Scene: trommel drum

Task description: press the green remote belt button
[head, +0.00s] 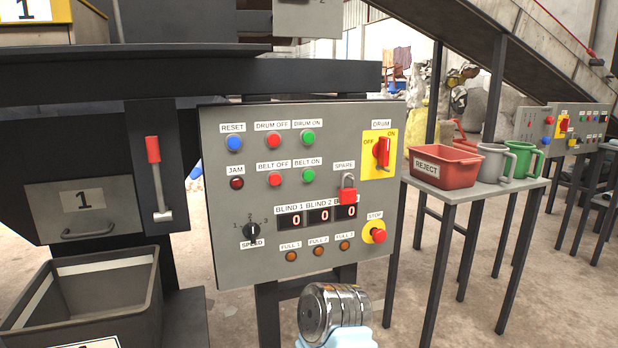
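The near grey control panel (222,200) stands upright in the middle of the head view. Its green BELT ON button (307,176) is to the right of the red BELT OFF button (275,179). A green DRUM ON button (308,137) is above it. A second, smaller panel (531,123) stands far right; its labels are too small to read, and I cannot tell which button is the remote one. Neither gripper can be made out.
A ribbed metallic cylinder (328,311) on a pale blue part shows at the bottom edge. A side table (450,192) holds a red REJECT tray (445,168), a grey jug (493,162) and a green jug (522,160). A dark bin (140,285) is at lower left. Floor shows at lower right.

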